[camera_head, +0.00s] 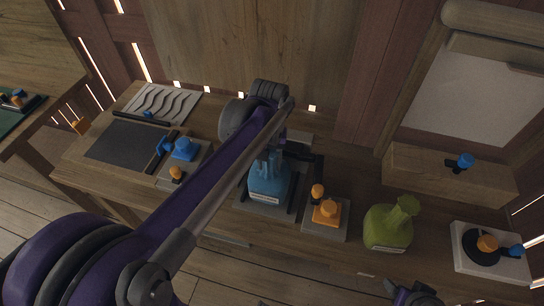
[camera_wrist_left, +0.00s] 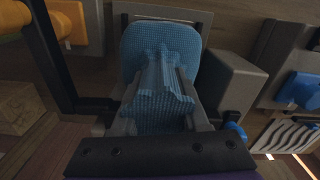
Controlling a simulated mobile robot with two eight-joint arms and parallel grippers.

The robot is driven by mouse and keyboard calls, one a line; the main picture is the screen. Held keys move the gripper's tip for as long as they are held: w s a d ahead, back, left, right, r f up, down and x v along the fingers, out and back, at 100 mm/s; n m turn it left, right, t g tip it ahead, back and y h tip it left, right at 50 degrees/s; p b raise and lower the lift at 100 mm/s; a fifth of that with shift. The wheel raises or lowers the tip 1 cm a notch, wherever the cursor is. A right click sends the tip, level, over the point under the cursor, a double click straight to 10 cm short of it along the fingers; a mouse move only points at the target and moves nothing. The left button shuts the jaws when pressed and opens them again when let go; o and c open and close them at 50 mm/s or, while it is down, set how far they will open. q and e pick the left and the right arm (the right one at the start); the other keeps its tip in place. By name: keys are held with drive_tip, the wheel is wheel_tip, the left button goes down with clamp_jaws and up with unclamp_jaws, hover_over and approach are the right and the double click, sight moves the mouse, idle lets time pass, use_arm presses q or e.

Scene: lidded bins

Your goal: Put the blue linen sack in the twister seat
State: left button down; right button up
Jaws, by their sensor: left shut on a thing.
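The blue linen sack (camera_head: 268,180) has a gathered neck and a pale label at its front. It is upright over a grey plate with dark bars (camera_head: 291,198) in the middle of the bench; I cannot tell whether it rests on it. My left gripper (camera_head: 276,154) comes from above and is shut on the sack's neck. In the left wrist view the fingers (camera_wrist_left: 160,98) pinch the gathered cloth of the sack (camera_wrist_left: 160,45). No part is plainly marked as the twister seat; the grey plate under the sack may be it.
An orange device (camera_head: 327,212) stands just right of the sack, then a green sack (camera_head: 388,226). A white plate with a black disc (camera_head: 480,248) is at the far right. A blue device (camera_head: 184,149) and a dark panel (camera_head: 125,147) lie left. A wooden block (camera_head: 440,178) stands behind.

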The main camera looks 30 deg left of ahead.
use_arm(q)
drive_tip(key=w, duration=0.1)
drive_tip(key=w+f, duration=0.1)
drive_tip(key=shift+w+a+f, duration=0.2)
drive_tip(key=shift+w+a, duration=0.15)
drive_tip(key=shift+w, duration=0.05)
drive_tip(key=shift+s, duration=0.1)
drive_tip(key=shift+f, duration=0.1)
drive_tip(key=shift+f, duration=0.2)
drive_tip(key=shift+c, duration=2)
unclamp_jaws()
drive_tip(key=shift+r, duration=0.15)
